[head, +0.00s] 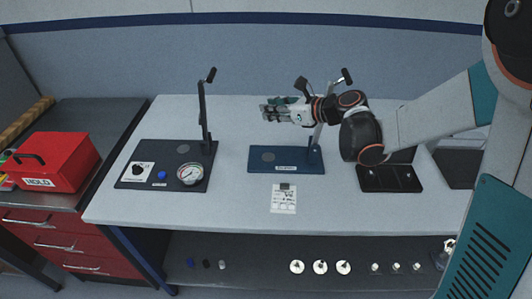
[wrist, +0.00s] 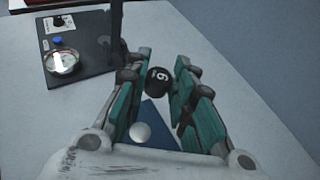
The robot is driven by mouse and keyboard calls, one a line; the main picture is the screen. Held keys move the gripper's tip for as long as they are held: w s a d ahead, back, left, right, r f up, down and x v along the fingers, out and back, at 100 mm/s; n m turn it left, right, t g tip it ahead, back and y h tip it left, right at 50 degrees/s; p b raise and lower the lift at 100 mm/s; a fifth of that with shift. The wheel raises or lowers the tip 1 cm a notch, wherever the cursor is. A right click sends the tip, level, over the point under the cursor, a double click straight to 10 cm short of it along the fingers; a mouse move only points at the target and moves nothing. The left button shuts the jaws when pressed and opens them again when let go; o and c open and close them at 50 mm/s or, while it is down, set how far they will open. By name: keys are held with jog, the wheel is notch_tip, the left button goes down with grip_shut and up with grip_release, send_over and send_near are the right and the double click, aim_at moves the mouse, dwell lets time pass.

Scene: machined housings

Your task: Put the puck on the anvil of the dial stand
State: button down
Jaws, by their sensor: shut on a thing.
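A dark round puck (wrist: 158,80) with a white figure on its face sits between the fingers of my gripper (wrist: 160,76) in the wrist view. My gripper (head: 267,112) is shut on it and held above the table. In the head view I cannot make out the puck. Below stands a blue base (head: 258,168) with a post at its right and a grey round anvil (head: 268,157) at its left. The anvil also shows in the wrist view (wrist: 141,132), below and left of the puck. The puck is apart from it.
A black base (head: 140,182) with a post (head: 203,115), a dial gauge (head: 190,174) and a blue knob (head: 161,175) stands left. A printed card (head: 284,199) lies in front of the blue base. A red box (head: 62,158) sits far left. A dark tray (head: 390,180) lies right.

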aim_at(272, 159)
notch_tip(272, 159, down, 17)
jog(key=b, duration=0.6)
jog(key=shift+f, duration=0.2)
jog(key=shift+r, duration=0.15)
jog(key=c, duration=1.4)
grip_release()
jog(key=shift+o, duration=0.2)
